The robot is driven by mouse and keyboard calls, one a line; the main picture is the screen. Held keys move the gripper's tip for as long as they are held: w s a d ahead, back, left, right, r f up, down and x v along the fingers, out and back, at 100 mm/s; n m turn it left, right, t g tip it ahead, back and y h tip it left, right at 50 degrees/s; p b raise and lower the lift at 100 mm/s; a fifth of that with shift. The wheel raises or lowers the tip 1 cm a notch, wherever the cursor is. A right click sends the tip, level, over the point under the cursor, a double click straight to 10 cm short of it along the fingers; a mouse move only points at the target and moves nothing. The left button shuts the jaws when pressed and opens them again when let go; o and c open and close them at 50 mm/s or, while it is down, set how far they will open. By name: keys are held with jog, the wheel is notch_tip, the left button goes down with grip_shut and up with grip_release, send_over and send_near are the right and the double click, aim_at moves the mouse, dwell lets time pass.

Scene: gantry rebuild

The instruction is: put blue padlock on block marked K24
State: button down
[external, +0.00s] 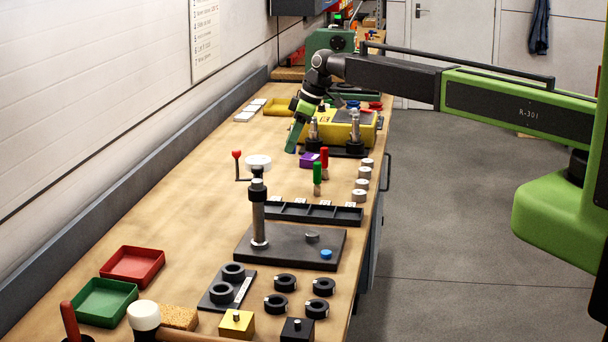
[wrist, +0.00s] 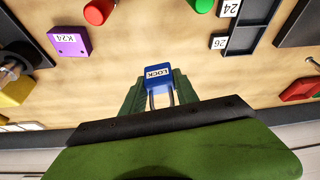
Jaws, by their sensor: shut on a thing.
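The blue padlock (wrist: 158,76), with a LOCK label, sits between the green fingers of my gripper (wrist: 158,90) in the wrist view, its shackle towards the palm. My gripper is shut on it. In the external view my gripper (external: 292,149) points down over the bench, and I cannot make out the padlock there. The purple block marked K24 (wrist: 70,42) is up and left of the padlock in the wrist view, apart from it. In the external view the purple block (external: 309,160) stands just right of my gripper, on the bench.
A red peg (external: 324,158) and a green peg (external: 317,174) stand close to the purple block. A yellow case (external: 362,133) and dark fixtures with posts are behind it. A black divided tray (external: 310,213) lies nearer. Bench left of my gripper is mostly clear.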

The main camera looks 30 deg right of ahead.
jog(key=w+d+r+m+p, duration=0.1)
jog(key=w+d+r+p, duration=0.15)
jog(key=d, duration=0.95)
jog(key=w+d+r+m+p, duration=0.1)
jog(key=w+d+r+p, duration=0.15)
jog(key=d, duration=0.95)
jog(key=b, duration=0.8)
send_over(305, 156)
jog(key=d, duration=0.2)
jog(key=f, duration=0.5)
jog(key=s+f, duration=0.1)
jog(key=f, duration=0.1)
jog(key=shift+a+f, duration=0.2)
jog(key=shift+f, duration=0.2)
jog(key=shift+w+a, duration=0.1)
jog(key=shift+a, duration=0.1)
notch_tip(305, 156, down, 4)
jog(key=b, duration=0.4)
jog(key=shift+f, duration=0.2)
jog(key=shift+r, duration=0.3)
jog(key=shift+f, duration=0.2)
jog(key=c, duration=0.9)
grip_release()
